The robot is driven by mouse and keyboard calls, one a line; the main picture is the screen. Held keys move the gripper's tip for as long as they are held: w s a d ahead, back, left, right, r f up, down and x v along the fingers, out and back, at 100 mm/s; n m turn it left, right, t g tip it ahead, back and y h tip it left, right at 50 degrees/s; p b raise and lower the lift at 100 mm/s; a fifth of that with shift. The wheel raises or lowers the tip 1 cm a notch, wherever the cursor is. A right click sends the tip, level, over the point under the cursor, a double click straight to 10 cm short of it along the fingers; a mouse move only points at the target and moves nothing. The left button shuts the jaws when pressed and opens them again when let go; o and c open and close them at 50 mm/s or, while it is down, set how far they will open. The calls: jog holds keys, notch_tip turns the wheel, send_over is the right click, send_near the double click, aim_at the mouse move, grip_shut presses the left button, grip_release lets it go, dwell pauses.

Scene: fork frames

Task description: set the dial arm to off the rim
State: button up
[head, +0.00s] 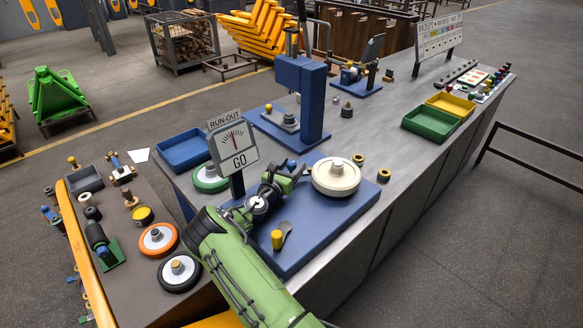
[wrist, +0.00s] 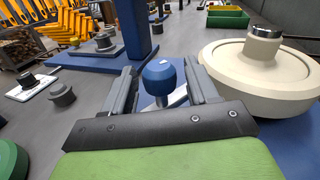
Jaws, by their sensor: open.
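My gripper (head: 288,172) is at the left side of a cream wheel (head: 336,176) that sits on a blue base plate (head: 350,220). In the wrist view my gripper (wrist: 161,72) is open, with one finger on each side of a blue ball knob (wrist: 160,82). The knob sits on a short pale metal piece, which looks like the dial arm (wrist: 175,98). No grip on the knob shows. The cream wheel (wrist: 262,80) is just right of the right finger. Whether the dial arm touches its rim is hidden. The run-out gauge (head: 234,144) reads GO.
A yellow-topped knob (head: 277,240) stands at the plate's near left. A blue press stand (head: 302,95) is behind. A green wheel (head: 208,178) and blue tray (head: 184,150) are left. Green (head: 431,124) and yellow bins are right. The bench's right front (head: 355,262) is clear.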

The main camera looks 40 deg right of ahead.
jog(key=shift+d, duration=0.1)
jog(key=shift+c, duration=0.3)
grip_shut()
